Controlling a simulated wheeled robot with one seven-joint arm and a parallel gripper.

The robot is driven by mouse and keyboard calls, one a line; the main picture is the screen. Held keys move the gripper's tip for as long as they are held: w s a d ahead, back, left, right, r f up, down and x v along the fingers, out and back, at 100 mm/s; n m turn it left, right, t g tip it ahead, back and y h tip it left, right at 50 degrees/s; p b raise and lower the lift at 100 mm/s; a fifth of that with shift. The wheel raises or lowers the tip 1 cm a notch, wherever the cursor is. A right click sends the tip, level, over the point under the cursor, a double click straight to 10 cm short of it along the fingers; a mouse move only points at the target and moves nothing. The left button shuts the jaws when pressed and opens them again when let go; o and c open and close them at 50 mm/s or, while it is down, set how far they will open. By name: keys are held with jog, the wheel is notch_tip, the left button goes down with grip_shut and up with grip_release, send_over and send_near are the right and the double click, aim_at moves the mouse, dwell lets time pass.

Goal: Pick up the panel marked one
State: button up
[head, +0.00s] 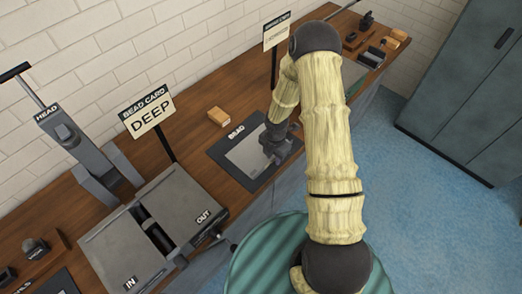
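A flat light-grey sheet or panel (246,157) lies on a dark mat marked BEAD (222,154) on the wooden bench. I cannot make out a "one" mark on it or anywhere else. My arm reaches over the bench, and my dark gripper (273,153) points down at the right side of the sheet. It covers part of the sheet and mat. I cannot tell whether it touches the sheet, or whether its fingers are open or shut.
A grey machine with IN and OUT plates (180,205) stands left of the mat. A lever press marked HEAD (85,150) and a sign reading BEAD CARD DEEP (147,112) stand behind. A small wooden block (218,116) lies behind the mat. A grey-green cabinet (470,90) stands right.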

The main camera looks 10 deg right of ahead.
grip_shut()
jog(key=shift+r, duration=0.15)
jog(key=shift+w+r, duration=0.1)
jog(key=shift+r, duration=0.15)
notch_tip(320, 180, up, 9)
jog(key=shift+r, duration=0.15)
dwell(0.3)
jog(key=shift+s, duration=0.2)
